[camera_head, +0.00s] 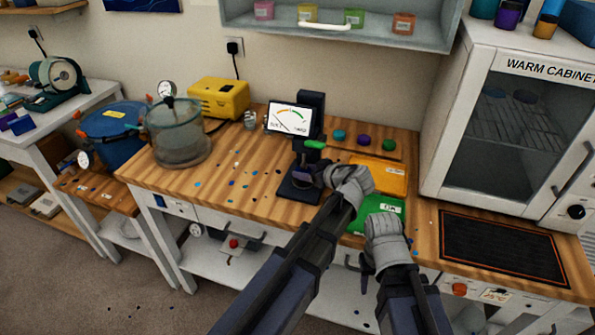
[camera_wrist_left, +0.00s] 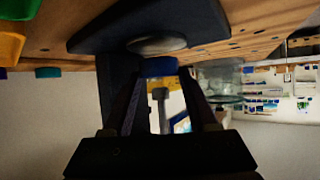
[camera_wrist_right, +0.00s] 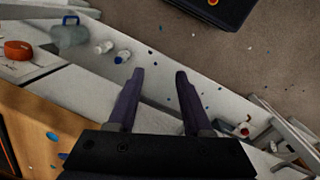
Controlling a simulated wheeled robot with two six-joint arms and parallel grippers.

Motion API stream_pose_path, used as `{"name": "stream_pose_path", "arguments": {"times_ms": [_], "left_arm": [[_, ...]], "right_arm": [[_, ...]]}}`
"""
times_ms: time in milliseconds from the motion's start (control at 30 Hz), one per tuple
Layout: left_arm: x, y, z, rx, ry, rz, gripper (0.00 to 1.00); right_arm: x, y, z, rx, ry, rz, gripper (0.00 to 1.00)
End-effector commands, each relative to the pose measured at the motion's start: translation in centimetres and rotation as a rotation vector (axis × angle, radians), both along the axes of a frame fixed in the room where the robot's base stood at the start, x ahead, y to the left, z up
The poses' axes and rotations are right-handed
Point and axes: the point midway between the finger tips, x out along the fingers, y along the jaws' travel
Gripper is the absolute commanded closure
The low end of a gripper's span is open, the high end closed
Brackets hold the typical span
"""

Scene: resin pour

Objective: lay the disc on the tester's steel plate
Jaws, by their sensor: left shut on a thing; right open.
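The tester (camera_head: 308,135) stands on the wooden bench with a dial display at its top and a green lever. Its round steel plate (camera_wrist_left: 157,45) sits on the dark base, seen inverted in the left wrist view. My left gripper (camera_head: 318,178) is at the tester, shut on the blue disc (camera_wrist_left: 157,67). The disc is between the fingertips, close to the plate with a small gap showing; whether they touch anywhere is unclear. My right gripper (camera_wrist_right: 160,75) is open and empty, in front of the bench edge.
A green tray (camera_head: 368,222) and an orange tray (camera_head: 385,172) lie right of the tester. Several small discs (camera_head: 362,140) lie behind them. A glass chamber (camera_head: 178,135) stands left, the warm cabinet (camera_head: 510,130) right. The bench left of the tester has scattered chips.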

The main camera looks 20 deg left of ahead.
Motion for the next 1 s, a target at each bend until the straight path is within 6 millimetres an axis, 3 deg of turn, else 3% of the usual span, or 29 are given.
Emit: {"name": "stream_pose_path", "arguments": {"times_ms": [67, 533, 567, 800, 1000], "left_arm": [[-0.26, -0.61, -1.31, 0.0, 0.0, -0.002, 0.95], [-0.37, -0.8, -1.74, 0.0, 0.0, 0.001, 0.95], [-0.38, -0.8, -1.56, 0.0, 0.0, 0.001, 0.38], [-0.37, -0.79, -1.52, 0.0, 0.0, 0.001, 0.11], [-0.37, -0.79, -1.52, 0.0, 0.0, 0.001, 0.11]], "right_arm": [[-0.02, -0.02, -1.31, 0.0, 0.0, 0.0, 0.5], [-0.02, -0.02, -1.73, 0.0, 0.0, 0.0, 0.5], [-0.01, -0.03, -1.55, 0.0, 0.0, 0.0, 0.5], [-0.02, -0.03, -1.52, 0.0, 0.0, 0.0, 0.5], [-0.02, -0.03, -1.52, 0.0, 0.0, 0.0, 0.5]]}}
